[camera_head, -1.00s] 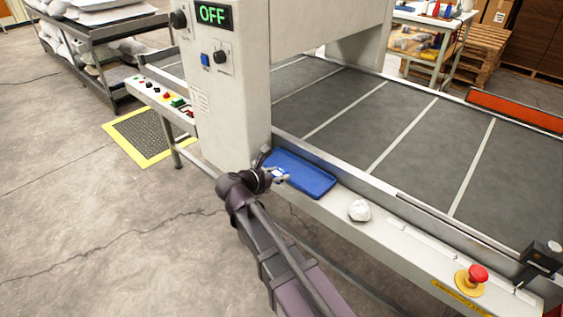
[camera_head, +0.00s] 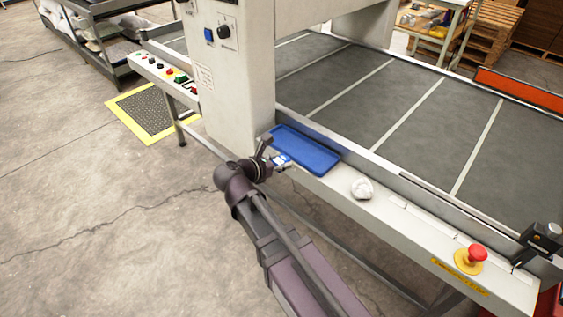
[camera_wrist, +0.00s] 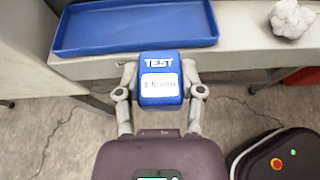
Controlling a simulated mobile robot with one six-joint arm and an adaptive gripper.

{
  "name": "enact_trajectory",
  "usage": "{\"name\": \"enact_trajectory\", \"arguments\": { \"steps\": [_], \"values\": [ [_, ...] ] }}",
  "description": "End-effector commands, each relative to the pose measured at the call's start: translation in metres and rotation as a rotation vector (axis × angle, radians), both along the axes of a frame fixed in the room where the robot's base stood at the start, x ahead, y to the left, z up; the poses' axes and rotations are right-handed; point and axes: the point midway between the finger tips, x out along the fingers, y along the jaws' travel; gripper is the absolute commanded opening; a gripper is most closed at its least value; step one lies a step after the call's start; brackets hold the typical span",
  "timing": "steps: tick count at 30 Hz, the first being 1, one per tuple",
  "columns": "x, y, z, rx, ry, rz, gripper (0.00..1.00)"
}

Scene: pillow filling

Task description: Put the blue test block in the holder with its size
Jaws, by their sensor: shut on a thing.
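My gripper (camera_wrist: 160,88) is shut on the blue test block (camera_wrist: 160,62) in the wrist view. The block has the white word TEST and a white label that seems to read 1.5 mm. In the head view my gripper (camera_head: 282,164) and the block (camera_head: 282,158) are at the near edge of the blue tray (camera_head: 318,160), at its left end. In the wrist view the tray (camera_wrist: 85,40) lies just beyond the block and looks empty. The block appears held in front of the tray's near edge. I cannot make out any size-marked holder.
A crumpled white lump (camera_head: 362,189) lies on the machine's front ledge (camera_head: 405,222), right of the tray. A red emergency button (camera_head: 477,255) is farther right. The machine's white column (camera_head: 235,100) stands close left of the tray. A dark belt (camera_head: 390,105) lies behind.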

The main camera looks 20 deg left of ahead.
Motion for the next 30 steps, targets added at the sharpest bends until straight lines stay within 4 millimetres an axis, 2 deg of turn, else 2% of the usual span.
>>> {"name": "enact_trajectory", "arguments": {
  "steps": [8,14,30],
  "values": [
    [0.000,0.000,0.005,0.000,0.000,0.000,0.03],
    [0.000,0.000,0.023,0.000,0.000,0.000,0.03],
    [0.000,0.000,0.109,0.000,0.000,0.000,0.03]
  ]
}}
